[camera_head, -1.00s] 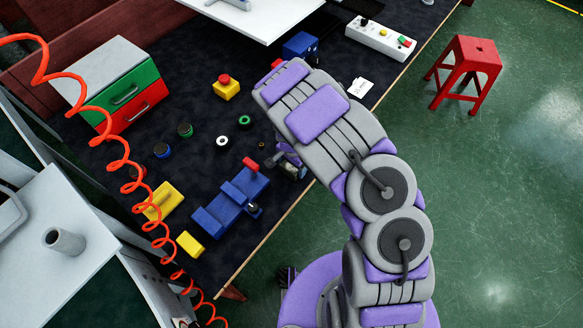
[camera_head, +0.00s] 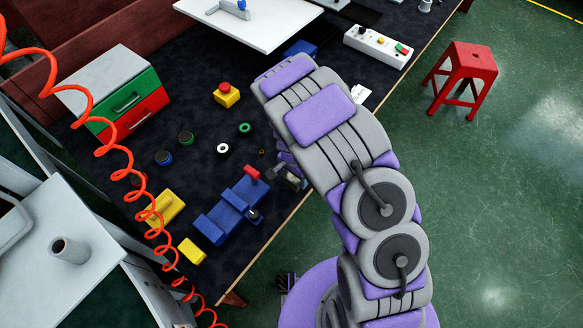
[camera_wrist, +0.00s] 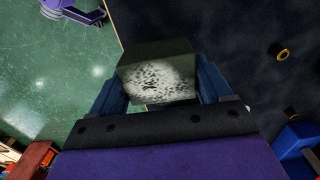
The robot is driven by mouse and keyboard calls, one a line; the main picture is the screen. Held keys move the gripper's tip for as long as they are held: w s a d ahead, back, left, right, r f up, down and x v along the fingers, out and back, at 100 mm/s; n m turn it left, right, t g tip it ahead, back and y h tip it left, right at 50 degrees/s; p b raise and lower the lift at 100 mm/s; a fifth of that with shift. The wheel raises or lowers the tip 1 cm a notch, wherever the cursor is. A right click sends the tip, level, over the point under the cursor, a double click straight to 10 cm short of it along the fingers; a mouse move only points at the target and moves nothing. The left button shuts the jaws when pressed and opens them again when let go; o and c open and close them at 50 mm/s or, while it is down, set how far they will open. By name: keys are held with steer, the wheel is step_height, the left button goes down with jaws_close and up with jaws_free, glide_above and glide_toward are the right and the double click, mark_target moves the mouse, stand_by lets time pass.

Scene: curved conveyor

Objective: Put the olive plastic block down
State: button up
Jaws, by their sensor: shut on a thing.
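The olive block (camera_wrist: 157,62) is between the two blue fingers of my gripper (camera_wrist: 160,85) in the wrist view. Its near face is pale with dark speckles. My gripper is shut on it. In the head view my gripper (camera_head: 288,177) is by the table's right edge, mostly hidden under my arm. The block is hard to make out there. I cannot tell whether the block touches the table.
A blue vise-like tool (camera_head: 231,212) with a red end lies just left of my gripper. Black, green and white rings (camera_head: 223,148) lie farther left on the dark table (camera_head: 205,105). Green floor (camera_head: 480,190) lies beyond the right edge. A red stool (camera_head: 465,72) stands there.

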steer(key=s+d+r, duration=0.1)
steer(key=s+d, duration=0.2)
steer(key=s, duration=0.9)
steer(key=shift+d+r+p, duration=0.15)
steer(key=shift+d+p, duration=0.2)
steer(key=shift+p, duration=0.1)
steer(key=shift+s+a, duration=0.1)
